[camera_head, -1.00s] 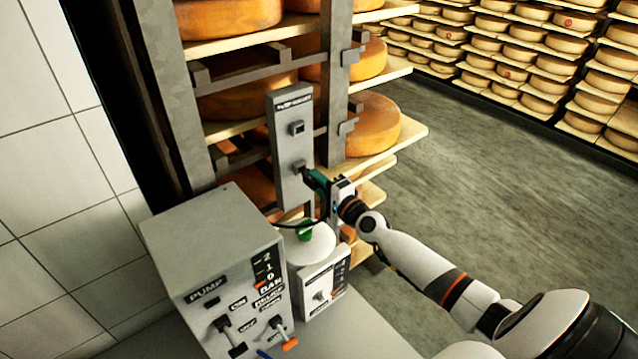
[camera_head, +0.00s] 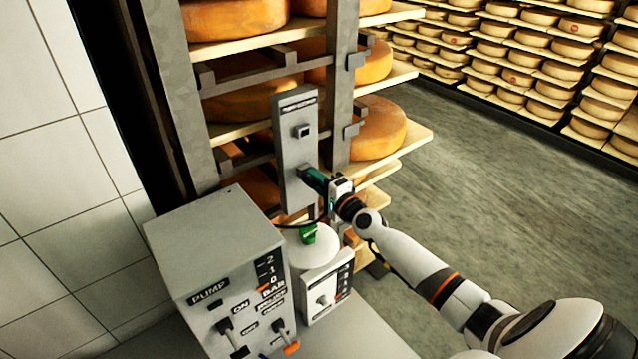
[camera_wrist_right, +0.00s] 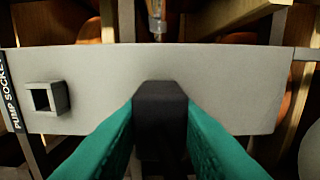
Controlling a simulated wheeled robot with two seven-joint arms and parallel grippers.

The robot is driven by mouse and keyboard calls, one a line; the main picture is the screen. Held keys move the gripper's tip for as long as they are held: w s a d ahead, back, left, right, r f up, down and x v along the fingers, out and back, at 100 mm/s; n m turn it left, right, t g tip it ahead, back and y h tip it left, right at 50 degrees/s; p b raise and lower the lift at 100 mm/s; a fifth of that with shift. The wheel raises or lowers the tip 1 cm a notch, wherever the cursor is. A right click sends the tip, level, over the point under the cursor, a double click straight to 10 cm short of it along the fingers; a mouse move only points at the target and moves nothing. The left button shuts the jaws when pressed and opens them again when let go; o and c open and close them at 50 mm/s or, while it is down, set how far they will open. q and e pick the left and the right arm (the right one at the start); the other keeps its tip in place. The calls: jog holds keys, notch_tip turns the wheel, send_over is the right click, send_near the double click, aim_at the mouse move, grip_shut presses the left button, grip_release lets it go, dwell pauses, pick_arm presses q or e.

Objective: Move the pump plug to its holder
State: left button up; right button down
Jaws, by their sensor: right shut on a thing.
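My right gripper (camera_head: 308,176) has teal fingers and is shut on the black pump plug (camera_wrist_right: 160,100). It holds the plug at the lower half of the upright grey panel (camera_head: 296,150). In the right wrist view the plug's far end meets the panel (camera_wrist_right: 235,85) face; whether it sits in anything there is hidden behind the plug. A square hollow socket (camera_wrist_right: 47,98) stands out from the panel, near the label "PUMP SOCKET". It also shows in the head view (camera_head: 303,131), above the plug. My left gripper is not in view.
A grey pump box (camera_head: 215,250) with switches stands in front of the panel, at left. Beside it are a smaller control box (camera_head: 325,290) and a white round container (camera_head: 318,250) with a green part on top. A black cable hangs above it. Cheese shelves (camera_head: 390,160) stand behind.

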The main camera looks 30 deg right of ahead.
jog(key=shift+w, duration=0.15)
jog(key=c, duration=1.1)
grip_release()
jog(key=shift+o, duration=0.2)
jog(key=s, duration=1.2)
jog(key=shift+d, duration=0.45)
